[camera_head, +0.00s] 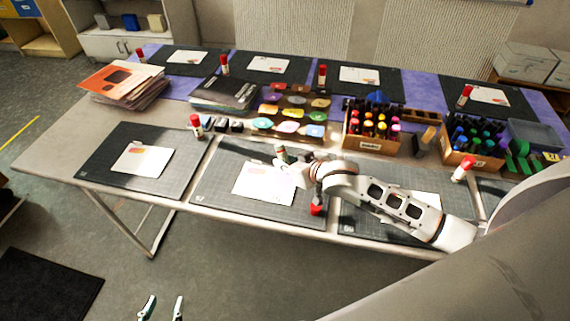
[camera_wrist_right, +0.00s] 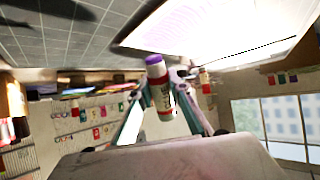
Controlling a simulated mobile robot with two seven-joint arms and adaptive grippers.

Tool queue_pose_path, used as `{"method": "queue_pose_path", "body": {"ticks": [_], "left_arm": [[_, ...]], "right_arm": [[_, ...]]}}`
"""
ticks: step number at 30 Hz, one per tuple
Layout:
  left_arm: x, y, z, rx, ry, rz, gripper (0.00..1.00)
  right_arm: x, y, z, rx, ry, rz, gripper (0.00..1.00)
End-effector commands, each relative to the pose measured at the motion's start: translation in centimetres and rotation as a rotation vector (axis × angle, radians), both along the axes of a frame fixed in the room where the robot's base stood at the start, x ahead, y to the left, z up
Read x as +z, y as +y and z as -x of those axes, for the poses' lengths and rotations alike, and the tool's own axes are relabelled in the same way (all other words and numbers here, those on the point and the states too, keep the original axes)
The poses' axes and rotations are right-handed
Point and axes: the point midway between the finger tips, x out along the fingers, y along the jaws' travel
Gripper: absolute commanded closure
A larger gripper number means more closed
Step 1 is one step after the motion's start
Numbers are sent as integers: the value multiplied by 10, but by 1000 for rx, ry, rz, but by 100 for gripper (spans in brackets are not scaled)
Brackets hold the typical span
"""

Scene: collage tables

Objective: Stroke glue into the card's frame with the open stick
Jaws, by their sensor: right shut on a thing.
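My right gripper (camera_head: 288,160) is shut on an open glue stick (camera_head: 281,152) over the front middle mat. In the right wrist view the stick (camera_wrist_right: 160,92) has a purple tip, white collar and red body, between the fingers (camera_wrist_right: 163,88). Its purple tip points toward the mat and card side; I cannot tell whether it touches. The white card (camera_head: 262,188) lies on that mat, partly behind my gripper, and shows in the wrist view (camera_wrist_right: 215,28). Its frame is hard to make out. My left gripper (camera_head: 162,307) is open and empty, low before the table.
A red cap (camera_head: 316,209) is at the mat's (camera_head: 212,185) right edge. Another card (camera_head: 141,161) lies on the left mat. Boxes of markers (camera_head: 371,143) and a tray of coloured pieces (camera_head: 291,112) stand behind. Capped glue sticks stand near other mats.

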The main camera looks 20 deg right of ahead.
Motion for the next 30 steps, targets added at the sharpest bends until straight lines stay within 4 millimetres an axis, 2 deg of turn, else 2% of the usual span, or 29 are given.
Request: {"method": "queue_pose_path", "body": {"ticks": [16, 30], "left_arm": [[0, 0, 0, 0, 0, 0, 60], [0, 0, 0, 0, 0, 0, 60]], "right_arm": [[50, 0, -1, 1, -2, 0, 100], [54, 0, 0, 0, -1, 1, 100]]}}
